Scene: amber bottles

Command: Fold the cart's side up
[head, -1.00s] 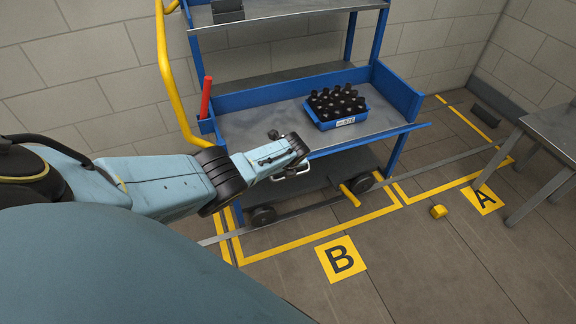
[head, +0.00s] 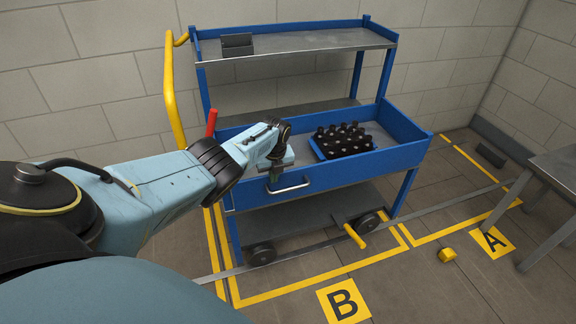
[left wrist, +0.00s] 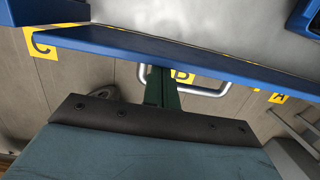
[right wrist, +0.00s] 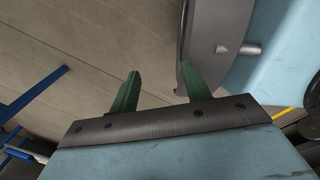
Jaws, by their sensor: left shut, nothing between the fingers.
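The cart's side (head: 350,175) is a long blue panel along the front of the cart's middle shelf. It stands about upright, its outer face towards me, with a metal handle (head: 289,188) near its left end. My left gripper (head: 279,161) is at the panel's top edge, above the handle. In the left wrist view its green fingers (left wrist: 162,85) are shut together by the handle loop (left wrist: 212,92), below the blue panel (left wrist: 170,52). Whether they touch the handle or panel is unclear. My right gripper (right wrist: 160,85) is open and empty, away from the cart.
A blue crate of dark bottles (head: 342,142) stands on the middle shelf behind the panel. A red lever (head: 211,123) is at the cart's left end. A yellow pedal (head: 355,236) sticks out low in front. A grey table (head: 555,165) stands right. Floor markings surround the cart.

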